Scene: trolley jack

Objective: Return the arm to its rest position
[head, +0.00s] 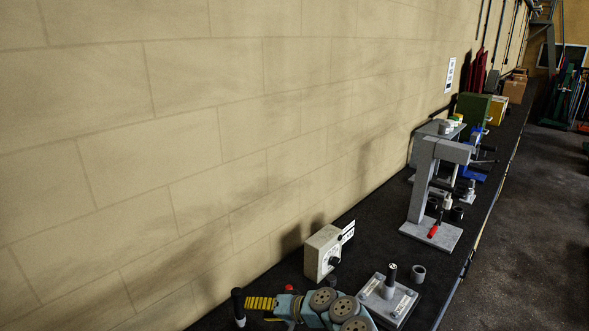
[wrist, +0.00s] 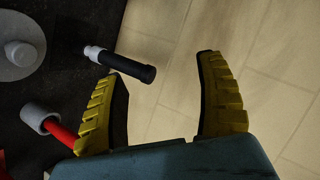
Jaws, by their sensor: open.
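My gripper (head: 256,311) is low in the head view, over the near part of the dark bench, with its teal body and yellow ridged fingers reaching left. In the wrist view my gripper (wrist: 160,75) is open, with a wide empty gap between its fingers. A black handle with a pale collar (wrist: 125,65) lies beyond the fingertips in that picture. It seems to be the black upright handle (head: 238,305) left of the fingers in the head view. Nothing is held. The trolley jack cannot be made out for certain.
A pale box with a dial (head: 322,252) stands by the block wall (head: 200,150). A metal plate with a post (head: 389,296) and a grey press stand (head: 430,195) are to the right. A red rod with a grey cap (wrist: 40,118) lies near the left finger.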

